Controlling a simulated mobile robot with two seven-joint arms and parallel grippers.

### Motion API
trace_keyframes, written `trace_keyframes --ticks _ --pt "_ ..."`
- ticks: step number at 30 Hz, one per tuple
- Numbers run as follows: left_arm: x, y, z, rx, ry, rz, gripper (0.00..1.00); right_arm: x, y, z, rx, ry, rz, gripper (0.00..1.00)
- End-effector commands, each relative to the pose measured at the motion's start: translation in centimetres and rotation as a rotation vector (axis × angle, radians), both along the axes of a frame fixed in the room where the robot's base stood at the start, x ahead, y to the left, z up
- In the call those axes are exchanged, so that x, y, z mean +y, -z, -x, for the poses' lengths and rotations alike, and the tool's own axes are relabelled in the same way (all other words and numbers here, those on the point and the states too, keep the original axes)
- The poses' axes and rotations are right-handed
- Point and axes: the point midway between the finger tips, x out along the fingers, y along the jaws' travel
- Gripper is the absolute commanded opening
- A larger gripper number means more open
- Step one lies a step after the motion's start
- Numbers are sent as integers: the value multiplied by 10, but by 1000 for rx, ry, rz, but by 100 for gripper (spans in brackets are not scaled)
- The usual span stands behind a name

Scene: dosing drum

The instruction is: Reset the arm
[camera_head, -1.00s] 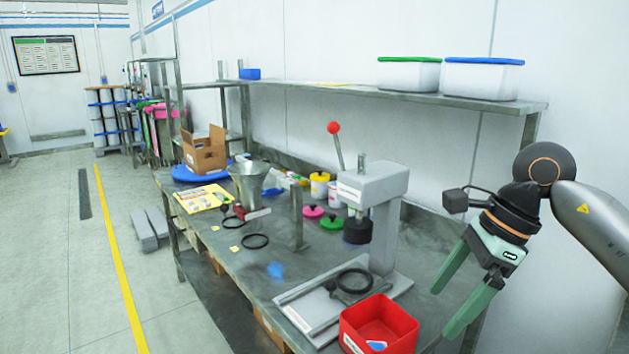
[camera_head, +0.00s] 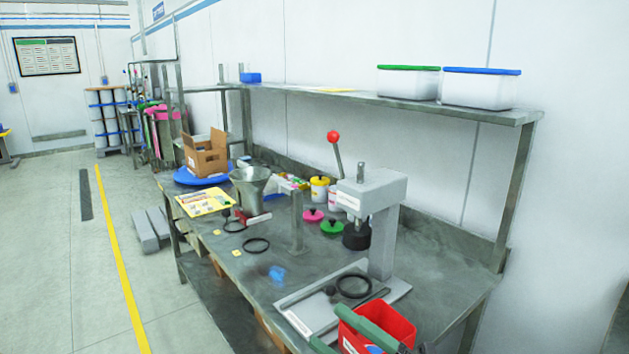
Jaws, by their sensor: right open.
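My right gripper (camera_head: 328,326) shows only in part at the bottom edge of the head view. Its two green fingers are apart, with nothing seen between them. One finger crosses in front of the red bin (camera_head: 398,326), and the other shows just to its left at the picture's edge. The rest of the gripper and its arm are out of the picture. I cannot tell whether the finger touches the bin. My left gripper is not in view.
A grey press with a red-knobbed lever (camera_head: 372,190) stands on the workbench (camera_head: 225,270). A metal funnel (camera_head: 250,185), a cardboard box (camera_head: 205,155) and several lids and pots are behind. White tubs (camera_head: 408,82) sit on the shelf above.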

Motion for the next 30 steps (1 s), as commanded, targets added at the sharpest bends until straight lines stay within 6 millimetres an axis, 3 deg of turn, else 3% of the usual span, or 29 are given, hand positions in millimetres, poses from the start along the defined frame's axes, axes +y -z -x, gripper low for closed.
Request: trace_keyframes --ticks 4,8,12,16,18,22,25,30 --pt "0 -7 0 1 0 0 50 -37 64 -12 437 188 -220 96" --pt "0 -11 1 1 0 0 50 -73 141 1 819 356 -385 96" --pt "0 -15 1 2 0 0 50 -105 230 48 1222 538 -541 96" --pt "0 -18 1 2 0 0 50 -122 292 104 1515 675 -644 96" --pt "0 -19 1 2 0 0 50 -127 314 132 1629 731 -682 96" --pt "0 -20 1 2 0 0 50 -132 336 165 1759 794 -726 96" --pt "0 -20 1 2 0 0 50 -133 342 176 1799 813 -737 96" --pt "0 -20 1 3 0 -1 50 -133 343 177 1803 816 -738 96"
